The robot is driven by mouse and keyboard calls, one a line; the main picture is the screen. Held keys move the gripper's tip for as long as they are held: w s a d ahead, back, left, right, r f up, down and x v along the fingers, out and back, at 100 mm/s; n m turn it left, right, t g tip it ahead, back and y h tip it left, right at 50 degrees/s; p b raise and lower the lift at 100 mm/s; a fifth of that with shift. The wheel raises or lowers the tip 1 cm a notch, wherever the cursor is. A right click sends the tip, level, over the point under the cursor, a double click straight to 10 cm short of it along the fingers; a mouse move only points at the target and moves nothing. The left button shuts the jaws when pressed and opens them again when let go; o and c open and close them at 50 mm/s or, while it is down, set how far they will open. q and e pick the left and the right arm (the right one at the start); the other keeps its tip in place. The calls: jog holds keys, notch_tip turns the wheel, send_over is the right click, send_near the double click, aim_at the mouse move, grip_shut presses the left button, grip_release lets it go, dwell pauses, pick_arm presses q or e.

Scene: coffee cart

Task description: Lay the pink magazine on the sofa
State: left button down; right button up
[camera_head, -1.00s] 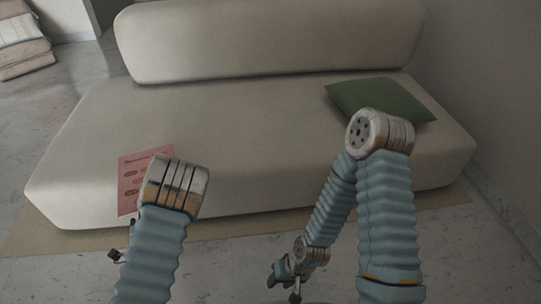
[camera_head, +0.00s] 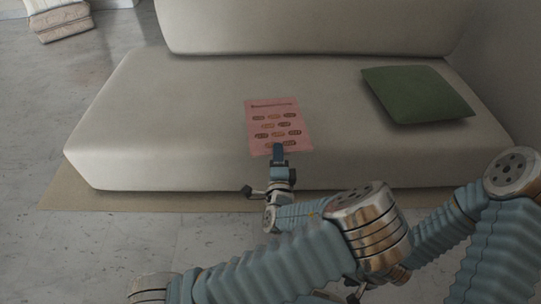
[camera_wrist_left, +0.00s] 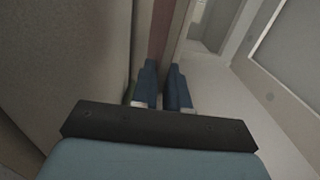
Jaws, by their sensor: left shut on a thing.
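The pink magazine (camera_head: 277,122), printed with rows of brown shapes, shows over the front middle of the sofa (camera_head: 130,120) seat in the head view. My left gripper (camera_head: 279,157) is shut on its near edge. In the left wrist view, the left fingers (camera_wrist_left: 163,92) are close together, with the magazine (camera_wrist_left: 159,35) as a thin pink strip beyond them. I cannot tell whether the magazine touches the seat. My right gripper is mostly hidden behind my left arm at the bottom of the head view, so its jaws cannot be read.
A green cushion (camera_head: 417,94) lies on the right part of the seat. The seat left of the magazine is bare. A beige rug (camera_head: 130,202) edges out under the sofa. Stacked pale cushions (camera_head: 60,20) stand at the far left.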

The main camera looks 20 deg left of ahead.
pick_arm(q)
jog(key=w+a+f+b, duration=0.1)
jog(key=w+a+f, duration=0.1)
jog(key=f, duration=0.3)
jog(key=w+a+f+b, duration=0.1)
jog(key=w+a+f, duration=0.1)
jog(key=w+f, duration=0.1)
jog(key=shift+w+f, duration=0.35)
jog(key=shift+f, duration=0.5)
jog(key=c, duration=1.6)
grip_release()
jog(key=shift+f, duration=0.2)
jog(key=o, duration=0.5)
jog(key=shift+d+r, duration=0.1)
